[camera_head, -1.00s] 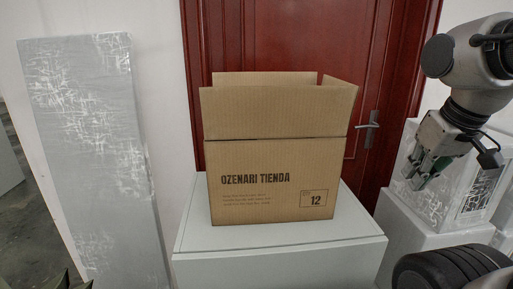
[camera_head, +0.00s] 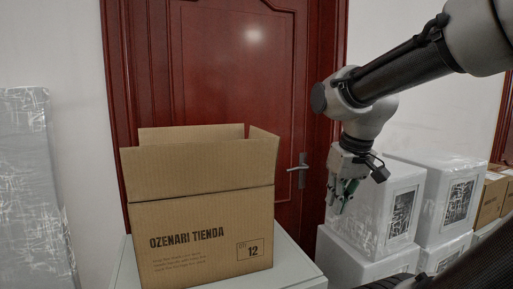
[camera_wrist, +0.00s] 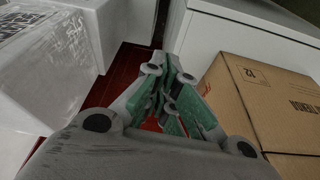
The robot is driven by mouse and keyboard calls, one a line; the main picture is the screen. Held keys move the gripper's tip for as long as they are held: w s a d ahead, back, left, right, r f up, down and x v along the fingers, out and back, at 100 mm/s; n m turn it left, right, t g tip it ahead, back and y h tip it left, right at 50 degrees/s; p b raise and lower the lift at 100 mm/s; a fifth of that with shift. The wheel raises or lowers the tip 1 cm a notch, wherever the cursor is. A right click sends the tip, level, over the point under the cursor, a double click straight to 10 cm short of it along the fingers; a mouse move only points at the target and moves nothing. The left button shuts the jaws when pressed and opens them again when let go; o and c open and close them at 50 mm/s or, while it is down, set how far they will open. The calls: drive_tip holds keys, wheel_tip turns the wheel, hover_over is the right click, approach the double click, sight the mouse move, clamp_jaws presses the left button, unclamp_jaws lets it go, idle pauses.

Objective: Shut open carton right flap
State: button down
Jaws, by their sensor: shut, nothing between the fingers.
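An open brown carton (camera_head: 205,235) stands upright on a white cabinet, with its printed front reading "OZENARI TIENDA". Its front flap (camera_head: 200,170) stands up, and the back flap (camera_head: 190,133) shows behind it. The right flap (camera_head: 262,147) also stands up, at the carton's right end. My gripper (camera_head: 338,208) is shut and empty, pointing down to the right of the carton and apart from it. In the wrist view, my gripper's green fingers (camera_wrist: 170,95) are together, and the carton (camera_wrist: 265,100) lies to their right. The flaps are not clearly visible there.
The white cabinet (camera_head: 302,270) bears the carton. A red door (camera_head: 225,70) with a handle (camera_head: 298,169) is behind. Wrapped white boxes (camera_head: 375,200) are stacked at right, close behind my gripper. A grey wrapped panel (camera_head: 28,190) leans at left.

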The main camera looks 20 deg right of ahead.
drive_tip(key=w+d+r+m+g+y, duration=0.25)
drive_tip(key=w+r+m, duration=0.75)
drive_tip(key=w+r, duration=0.7)
wheel_tip(320, 180, up, 6)
drive_tip(key=a+m+y, duration=0.2)
drive_tip(key=m, duration=0.2)
drive_tip(key=s+a+f+m, duration=0.2)
drive_tip(key=a+f+m, duration=0.1)
drive_tip(key=a+f, duration=0.4)
drive_tip(key=shift+a+f+g, duration=0.4)
drive_tip(key=shift+a+g, duration=0.05)
drive_tip(key=shift+a, duration=0.45)
drive_tip(key=shift+a+r, duration=0.1)
drive_tip(key=shift+a+r+h, duration=0.1)
drive_tip(key=shift+a+h, duration=0.15)
drive_tip(key=shift+a, duration=0.05)
